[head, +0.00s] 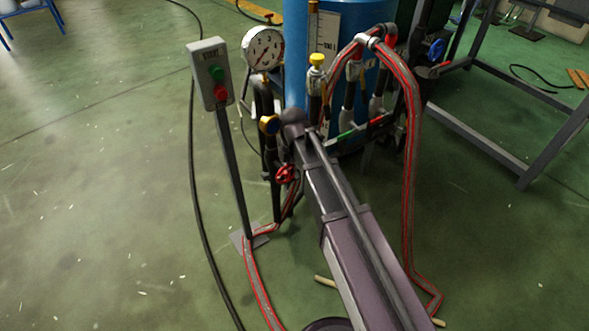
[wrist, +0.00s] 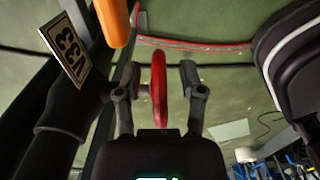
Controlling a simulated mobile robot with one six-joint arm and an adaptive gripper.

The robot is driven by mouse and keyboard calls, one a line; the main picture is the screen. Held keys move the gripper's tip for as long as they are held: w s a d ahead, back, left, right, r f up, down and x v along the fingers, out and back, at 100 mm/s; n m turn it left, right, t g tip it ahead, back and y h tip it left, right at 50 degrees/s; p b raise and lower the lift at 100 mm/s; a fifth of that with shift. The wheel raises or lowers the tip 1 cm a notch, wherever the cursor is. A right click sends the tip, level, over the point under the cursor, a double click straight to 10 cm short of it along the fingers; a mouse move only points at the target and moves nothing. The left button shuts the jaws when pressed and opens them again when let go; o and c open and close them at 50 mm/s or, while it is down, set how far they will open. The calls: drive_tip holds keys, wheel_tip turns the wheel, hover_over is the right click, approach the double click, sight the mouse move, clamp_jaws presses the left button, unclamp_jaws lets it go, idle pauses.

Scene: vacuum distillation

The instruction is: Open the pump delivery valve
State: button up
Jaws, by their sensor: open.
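A red valve handwheel (head: 285,173) sits low on the dark pipework beside the pressure gauge. In the wrist view a red handwheel (wrist: 159,88) stands nearly edge-on between the two fingers of my gripper (wrist: 160,92). The gripper is open, with a visible gap on each side of the wheel. In the head view my arm reaches to the pipework, and the fingers cannot be made out clearly. No readable label shows which valve is the pump delivery valve.
A control post (head: 210,75) with green and red buttons stands at left. A pressure gauge (head: 263,48), a yellow-topped valve (head: 317,60) and red-striped hoses (head: 412,150) surround the arm. In the wrist view, a tag (wrist: 64,54) and orange part (wrist: 114,22) are close at left.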

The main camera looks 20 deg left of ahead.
clamp_jaws()
